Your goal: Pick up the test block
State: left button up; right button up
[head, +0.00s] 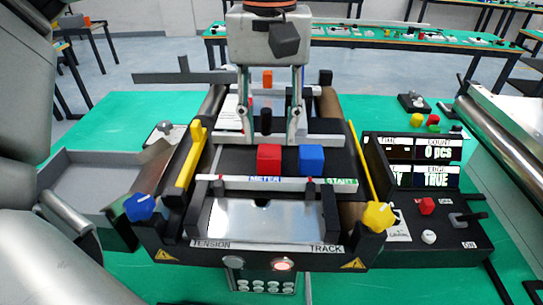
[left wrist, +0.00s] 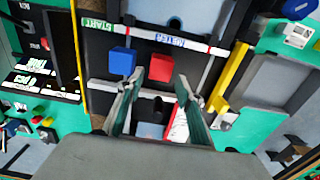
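A red block (head: 269,158) and a blue block (head: 312,159) sit side by side on the dark belt of the mini conveyor (head: 230,158), just behind the labelled white strip. The frames do not mark which one is the test block. My left gripper (head: 271,139) points down over the belt, just behind the blocks, fingers wide apart and nothing held. In the left wrist view the red block (left wrist: 160,69) lies just beyond the fingertips (left wrist: 160,86), roughly between their lines, and the blue block (left wrist: 122,62) lies to its left. My right gripper is not in view.
Yellow rails (head: 190,155) flank the belt, with a blue knob (head: 139,207) and a yellow knob (head: 378,217) in front. A display panel (head: 425,160) reads 0 pcs and TRUE. A black peg (head: 266,121) and an orange block (head: 267,78) are behind. A grey tray (head: 85,185) stands left.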

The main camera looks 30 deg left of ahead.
aim_at(270, 149)
pick_arm(q)
notch_tip(270, 149, down, 5)
jog(key=shift+a+f+b, duration=0.1)
jog(key=shift+f+b, duration=0.05)
jog(key=shift+b, duration=0.25)
jog(key=shift+c, duration=0.3)
jog(key=c, duration=0.8)
jog(key=shift+c, duration=0.2)
jog(key=shift+r, duration=0.2)
